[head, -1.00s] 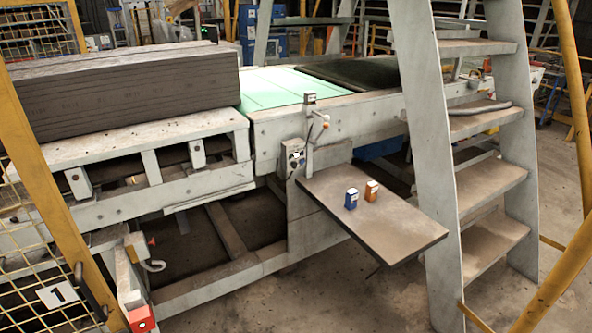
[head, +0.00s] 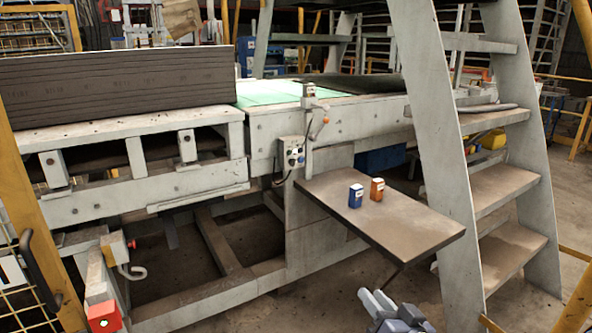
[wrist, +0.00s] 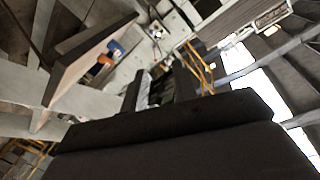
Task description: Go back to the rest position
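My gripper (head: 380,302) shows at the bottom edge of the head view, in front of and below the brown side table (head: 410,222). Nothing is seen in it, and I cannot tell if its fingers are apart. A dark part of mine fills the bottom of that view.
A grey metal ladder (head: 445,140) stands right of the table. A conveyor frame (head: 150,192) with a dark stack of slabs (head: 120,82) runs along the left and back. A red box (head: 104,317) is at lower left. Open floor lies in front of the table.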

